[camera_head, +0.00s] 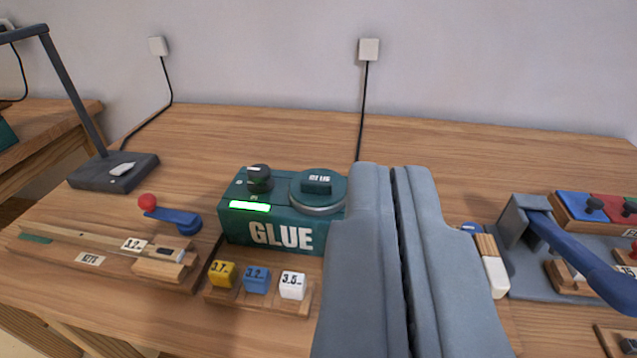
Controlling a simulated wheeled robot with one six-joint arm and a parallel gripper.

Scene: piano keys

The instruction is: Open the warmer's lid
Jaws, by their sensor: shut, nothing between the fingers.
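The warmer is a dark green box (275,232) marked GLUE, standing on the wooden table left of centre. A lit green strip (249,206) and a dark knob (260,178) are on its left part. Its round green lid (320,190) lies closed on the top right, with a raised block handle (317,182) marked GLUE. My gripper (385,170) is in the foreground right of the lid, its two grey fingers shut and empty. The fingers hide the warmer's right end. I cannot tell how far above the table they are.
In front of the warmer is a wooden rack (260,301) with yellow, blue and white cubes. To the left are a wooden key jig (100,258), a blue lever with red ball (172,215) and a lamp (112,170). A grey press with blue lever (585,262) stands right.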

